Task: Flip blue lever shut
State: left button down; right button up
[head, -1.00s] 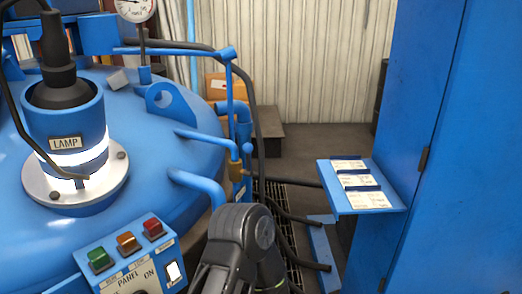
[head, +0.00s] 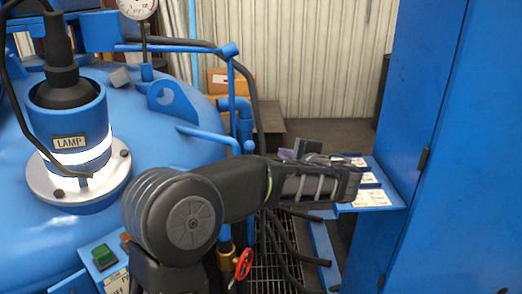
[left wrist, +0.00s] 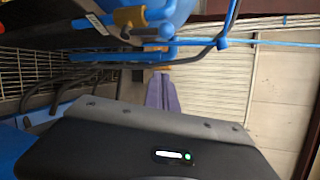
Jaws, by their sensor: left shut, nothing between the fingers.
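My left gripper (head: 290,153) reaches to the right in front of the furnace, at the end of a bent dark arm. In the left wrist view its purple fingers (left wrist: 162,96) are together and empty. A blue bar (left wrist: 166,50) shows beyond the fingertips there, near a brass fitting (left wrist: 130,18). It may be the blue lever; the gap between it and the fingers is unclear. In the head view I cannot pick out the lever for certain, and my arm covers part of the pipework. My right gripper is not in view.
The blue furnace (head: 160,125) with its lamp (head: 68,130) fills the left. A red handwheel (head: 244,263) is below my arm. A blue cabinet (head: 455,150) and a shelf with labels (head: 394,190) stand on the right. Dark hoses (head: 300,258) cross the floor grating.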

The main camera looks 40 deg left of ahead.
pick_arm(q)
jog(key=shift+w+f, duration=0.1)
jog(key=w+a+f+p, duration=0.1)
jog(key=a+p, duration=0.3)
jog(key=a, duration=0.5)
jog(key=shift+w+f, duration=0.2)
jog(key=shift+w, duration=0.1)
dwell(0.4)
